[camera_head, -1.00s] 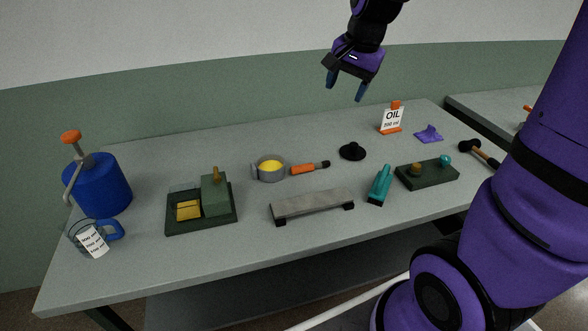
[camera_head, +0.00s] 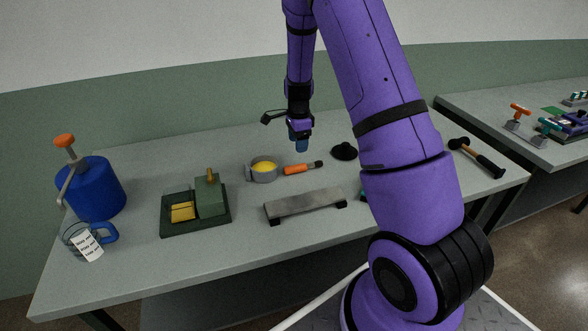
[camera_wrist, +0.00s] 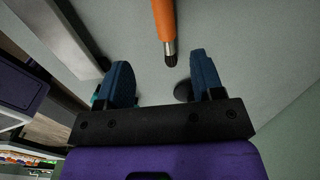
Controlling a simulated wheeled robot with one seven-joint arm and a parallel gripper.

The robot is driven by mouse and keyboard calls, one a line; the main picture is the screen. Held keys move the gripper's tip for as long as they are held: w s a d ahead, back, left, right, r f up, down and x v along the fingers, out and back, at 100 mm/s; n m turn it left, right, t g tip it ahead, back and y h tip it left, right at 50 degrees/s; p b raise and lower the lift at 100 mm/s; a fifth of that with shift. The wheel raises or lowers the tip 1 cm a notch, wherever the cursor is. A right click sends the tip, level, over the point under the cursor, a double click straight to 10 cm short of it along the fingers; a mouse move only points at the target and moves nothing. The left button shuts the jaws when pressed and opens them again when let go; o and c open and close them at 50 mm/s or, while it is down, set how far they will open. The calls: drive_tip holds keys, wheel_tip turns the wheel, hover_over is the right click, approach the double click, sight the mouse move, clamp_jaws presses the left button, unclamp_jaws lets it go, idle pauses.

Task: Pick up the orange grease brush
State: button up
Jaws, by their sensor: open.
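The orange grease brush (camera_head: 297,169) lies on the grey table, between the grey cup of yellow grease and the centre of the bench. Its dark bristle end points right. In the wrist view the brush (camera_wrist: 163,20) shows at the top centre, its orange handle cut by the frame edge and its metal collar and dark bristles pointing toward my gripper. My gripper (camera_head: 299,146) is above the table, near the brush in the head view. In the wrist view its two blue fingers (camera_wrist: 160,78) are apart with nothing between them, and the brush lies beyond the fingertips.
A grey cup with yellow grease (camera_head: 262,169) stands left of the brush. A long grey block (camera_head: 305,203) lies in front of it, and a black knob-like piece (camera_head: 344,151) is to the right.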

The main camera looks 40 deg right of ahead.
hover_over(296, 166)
drive_tip(key=f, duration=0.5)
drive_tip(key=shift+s+d, duration=0.15)
drive_tip(key=shift+d, duration=0.05)
drive_tip(key=shift+w+f, duration=0.2)
drive_tip(key=shift+f, duration=1.3)
drive_tip(key=shift+w+f, duration=0.15)
drive_tip(key=shift+f, duration=1.3)
drive_tip(key=c, duration=1)
